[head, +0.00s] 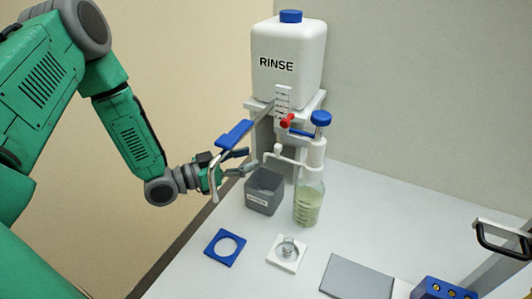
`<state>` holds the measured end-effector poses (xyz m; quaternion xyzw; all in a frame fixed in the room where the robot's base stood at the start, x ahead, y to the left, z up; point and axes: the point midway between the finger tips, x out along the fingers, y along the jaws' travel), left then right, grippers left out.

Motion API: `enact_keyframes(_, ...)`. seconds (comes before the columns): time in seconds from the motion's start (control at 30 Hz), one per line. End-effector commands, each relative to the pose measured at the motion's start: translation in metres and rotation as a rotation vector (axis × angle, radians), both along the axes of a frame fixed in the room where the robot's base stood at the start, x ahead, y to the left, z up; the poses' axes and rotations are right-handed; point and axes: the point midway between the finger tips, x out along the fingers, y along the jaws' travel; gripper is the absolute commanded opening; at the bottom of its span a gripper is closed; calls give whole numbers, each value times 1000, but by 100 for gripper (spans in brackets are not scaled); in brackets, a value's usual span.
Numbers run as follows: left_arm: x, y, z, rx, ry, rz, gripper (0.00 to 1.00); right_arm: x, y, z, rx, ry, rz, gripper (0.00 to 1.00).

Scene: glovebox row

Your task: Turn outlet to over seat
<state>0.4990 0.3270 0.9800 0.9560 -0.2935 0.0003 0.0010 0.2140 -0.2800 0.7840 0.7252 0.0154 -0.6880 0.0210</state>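The outlet (282,152) is a thin white spout reaching left from a white column (315,152) with a blue knob (320,118). Its bent tip is above the grey bin (264,190). A blue square with a round ring opening (214,255) and a white square plate with a small clear glass piece (274,255) lie in front; I cannot tell which is the seat. My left gripper (247,162) is just left of the spout's tip, fingers apart, and seems to hold nothing. I cannot tell whether it touches the spout. My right gripper is out of view.
A white RINSE tank (288,65) with a red tap (287,121) stands behind. A blue-ended lever (235,133) juts left above my gripper. A bottle of greenish liquid (308,205) stands below the column. A grey panel (357,278) and blue block (440,288) lie front right.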

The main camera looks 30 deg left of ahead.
Motion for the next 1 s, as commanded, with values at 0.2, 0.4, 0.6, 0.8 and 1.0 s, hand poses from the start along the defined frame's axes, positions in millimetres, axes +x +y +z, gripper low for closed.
enact_keyframes(0.2,-24,17,0,-1,-1,1,39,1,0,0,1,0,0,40)
enact_keyframes(0.4,-31,20,0,0,0,0,39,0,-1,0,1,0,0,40)
enact_keyframes(0.6,-30,20,0,0,0,0,39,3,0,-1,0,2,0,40)
enact_keyframes(0.8,-30,20,0,0,0,0,39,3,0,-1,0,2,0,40)
enact_keyframes(1.0,-31,21,0,0,0,0,39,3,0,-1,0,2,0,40)
